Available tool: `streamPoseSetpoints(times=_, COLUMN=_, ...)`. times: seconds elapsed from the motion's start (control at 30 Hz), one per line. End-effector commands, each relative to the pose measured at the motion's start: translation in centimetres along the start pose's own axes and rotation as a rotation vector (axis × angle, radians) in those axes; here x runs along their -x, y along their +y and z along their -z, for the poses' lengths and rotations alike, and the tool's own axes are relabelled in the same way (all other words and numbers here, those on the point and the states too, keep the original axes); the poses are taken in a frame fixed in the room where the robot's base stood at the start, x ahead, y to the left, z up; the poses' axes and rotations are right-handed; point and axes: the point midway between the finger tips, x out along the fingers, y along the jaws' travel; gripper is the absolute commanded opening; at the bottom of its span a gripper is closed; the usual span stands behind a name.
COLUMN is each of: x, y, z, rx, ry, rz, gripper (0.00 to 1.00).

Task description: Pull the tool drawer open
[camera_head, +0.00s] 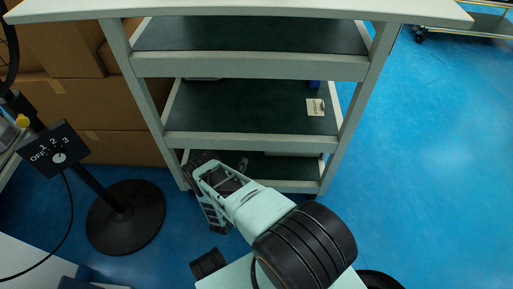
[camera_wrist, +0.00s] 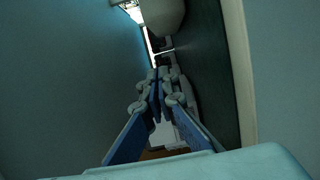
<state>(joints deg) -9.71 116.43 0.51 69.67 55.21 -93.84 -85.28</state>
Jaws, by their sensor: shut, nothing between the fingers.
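No tool drawer can be made out for certain in either view. My gripper (camera_head: 204,180) is low at the front left corner of a pale-framed rack with dark green shelves, beside its lowest shelf (camera_head: 270,166). In the wrist view, the blue-grey fingers of my gripper (camera_wrist: 161,74) come together at the tips, with nothing seen between them. A dark green panel with a pale edge (camera_wrist: 240,75) runs along the right of the fingers. A plain grey surface fills the left. Whether the fingertips touch anything cannot be told.
The rack's middle shelf (camera_head: 250,106) holds a small cream tag (camera_head: 315,107). Cardboard boxes (camera_head: 100,105) stand behind on the left. A black round-based post (camera_head: 125,217) with a dial box (camera_head: 54,150) stands left of my gripper.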

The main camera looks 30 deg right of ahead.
Motion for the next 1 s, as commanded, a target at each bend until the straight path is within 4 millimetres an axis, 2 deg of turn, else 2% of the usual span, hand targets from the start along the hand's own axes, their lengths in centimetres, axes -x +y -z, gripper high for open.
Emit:
streamPoseSetpoints(times=0.17, x=-2.4, y=-0.1, z=0.0, rx=-0.003, ry=-0.002, rz=-0.003, gripper=0.0)
streamPoseSetpoints(times=0.53, x=-10.2, y=-0.2, z=-0.1, rx=-0.002, ry=-0.003, rz=-0.003, gripper=0.0)
streamPoseSetpoints(times=0.6, x=-10.2, y=-0.1, z=-1.6, rx=0.003, ry=-0.004, rz=0.001, gripper=0.0)
streamPoseSetpoints(times=0.7, x=-10.5, y=0.0, z=-2.7, rx=0.002, ry=-0.002, rz=-0.001, gripper=0.0)
streamPoseSetpoints(times=1.0, x=-10.7, y=0.0, z=-3.9, rx=-0.001, ry=0.0, rz=-0.001, gripper=0.0)
